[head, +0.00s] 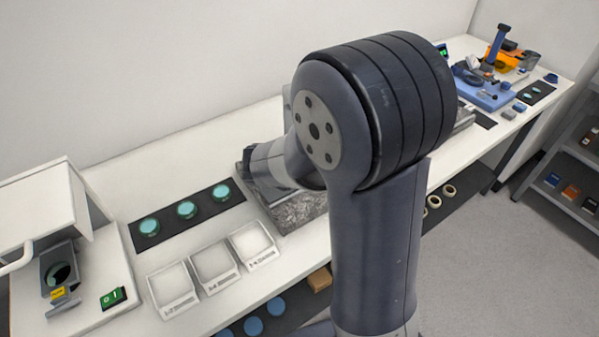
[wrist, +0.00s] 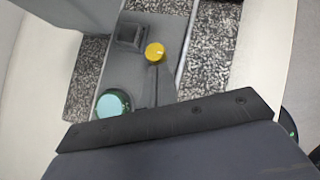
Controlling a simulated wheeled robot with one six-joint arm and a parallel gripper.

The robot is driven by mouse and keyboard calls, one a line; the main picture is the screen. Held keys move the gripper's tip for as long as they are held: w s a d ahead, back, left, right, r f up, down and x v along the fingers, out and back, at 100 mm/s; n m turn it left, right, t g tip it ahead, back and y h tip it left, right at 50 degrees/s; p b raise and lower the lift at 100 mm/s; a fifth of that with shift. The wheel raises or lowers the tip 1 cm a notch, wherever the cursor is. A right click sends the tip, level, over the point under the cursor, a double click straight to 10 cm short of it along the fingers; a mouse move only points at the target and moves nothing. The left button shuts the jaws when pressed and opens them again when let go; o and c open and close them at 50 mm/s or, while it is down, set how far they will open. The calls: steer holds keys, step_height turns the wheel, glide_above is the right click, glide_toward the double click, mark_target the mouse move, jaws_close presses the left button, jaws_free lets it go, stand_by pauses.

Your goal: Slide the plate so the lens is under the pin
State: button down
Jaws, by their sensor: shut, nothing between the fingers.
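In the wrist view a grey plate (wrist: 170,27) lies between strips of speckled granite (wrist: 210,50). A teal lens (wrist: 113,101) in a dark ring sits at the plate's lower left, partly hidden by the dark bar of my gripper. The narrow grey fingers of my gripper (wrist: 155,88) are shut and empty, to the right of the lens. A yellow round knob (wrist: 155,52) shows just beyond the fingertips; I cannot tell whether they touch. I cannot make out the pin for certain. In the head view my arm hides my gripper, the plate and the lens.
In the head view, three teal discs lie on a dark mat (head: 220,194) left of the granite base (head: 301,212). Three white trays (head: 213,268) stand in front. A white-hooded machine (head: 45,215) is at the left, and a blue apparatus (head: 484,92) at the far right.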

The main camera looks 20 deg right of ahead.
steer(key=d, duration=0.2)
steer(key=w+d, duration=0.1)
steer(key=d, duration=0.2)
steer(key=w+d, duration=0.1)
steer(key=d, duration=0.1)
steer(key=shift+w+d+p, duration=0.2)
steer(key=shift+d+p, duration=0.05)
steer(key=shift+p, duration=0.05)
